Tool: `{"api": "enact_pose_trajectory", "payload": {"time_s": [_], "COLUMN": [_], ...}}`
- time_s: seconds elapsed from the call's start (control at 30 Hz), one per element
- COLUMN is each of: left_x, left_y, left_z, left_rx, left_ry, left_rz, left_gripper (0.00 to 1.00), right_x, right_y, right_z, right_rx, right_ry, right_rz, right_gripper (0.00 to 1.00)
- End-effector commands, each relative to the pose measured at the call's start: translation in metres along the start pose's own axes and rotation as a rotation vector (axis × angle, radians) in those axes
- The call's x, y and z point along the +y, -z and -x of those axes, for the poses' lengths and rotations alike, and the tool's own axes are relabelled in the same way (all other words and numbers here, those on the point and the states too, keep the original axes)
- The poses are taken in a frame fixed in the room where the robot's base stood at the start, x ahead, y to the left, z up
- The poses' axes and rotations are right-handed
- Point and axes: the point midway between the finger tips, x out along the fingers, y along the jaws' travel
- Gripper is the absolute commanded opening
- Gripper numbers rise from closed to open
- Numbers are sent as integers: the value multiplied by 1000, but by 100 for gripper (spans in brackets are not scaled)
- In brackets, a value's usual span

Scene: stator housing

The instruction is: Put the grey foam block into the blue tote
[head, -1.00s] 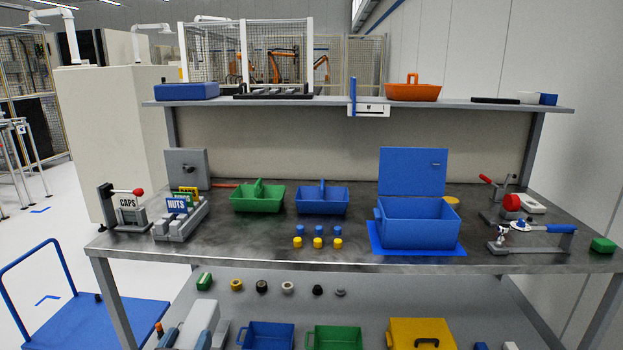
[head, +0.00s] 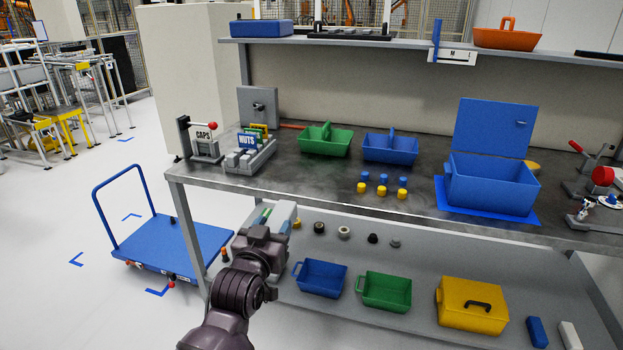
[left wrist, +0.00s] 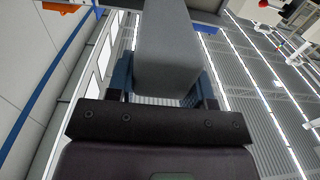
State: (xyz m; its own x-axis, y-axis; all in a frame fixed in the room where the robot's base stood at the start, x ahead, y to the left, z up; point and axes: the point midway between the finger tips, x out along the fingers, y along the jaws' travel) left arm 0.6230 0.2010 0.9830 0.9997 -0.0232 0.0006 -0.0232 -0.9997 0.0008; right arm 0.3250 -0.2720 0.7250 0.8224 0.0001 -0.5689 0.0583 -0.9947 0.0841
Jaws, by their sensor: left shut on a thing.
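My left gripper (head: 272,228) is in front of the bench's left part, near the front edge. In the left wrist view its blue fingers (left wrist: 162,88) are shut on the grey foam block (left wrist: 166,48), which sticks out beyond them. The block (head: 283,214) also shows small and partly hidden in the head view. A blue handled tote (head: 391,152) stands on the bench, right of a green one. It is to the right of the gripper and apart from it. My right gripper is not in view.
A lidded blue box (head: 491,187) stands open on a blue mat. Blue and yellow pegs (head: 382,185) stand before the handled tote. The lower shelf holds a blue bin (head: 320,279), a green bin (head: 385,291) and a yellow case (head: 471,306). A blue cart (head: 178,249) is at left.

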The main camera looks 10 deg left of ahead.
Motion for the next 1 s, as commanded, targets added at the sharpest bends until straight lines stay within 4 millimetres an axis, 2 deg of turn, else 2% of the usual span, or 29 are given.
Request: {"api": "enact_pose_trajectory", "payload": {"time_s": [0.03,0.1,0.2,0.3,0.43,0.6,1.0], "left_x": [-1,-4,-10,-16,-22,-23,-22], "left_y": [-5,-14,-30,-49,-75,-91,-91], "left_z": [-17,-36,-57,-70,-74,-76,-76], "left_rx": [-2,-4,-5,-5,-5,-2,0], "left_ry": [1,6,15,24,34,36,35], "left_rz": [-1,-1,-1,-1,-1,-1,-1], "left_gripper": [25,25,25,25,25,25,25], "right_x": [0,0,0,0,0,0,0], "right_y": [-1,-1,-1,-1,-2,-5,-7], "right_z": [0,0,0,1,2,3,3], "right_rx": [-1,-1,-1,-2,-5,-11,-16], "right_ry": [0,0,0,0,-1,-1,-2], "right_rz": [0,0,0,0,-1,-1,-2], "right_gripper": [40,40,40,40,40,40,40]}}
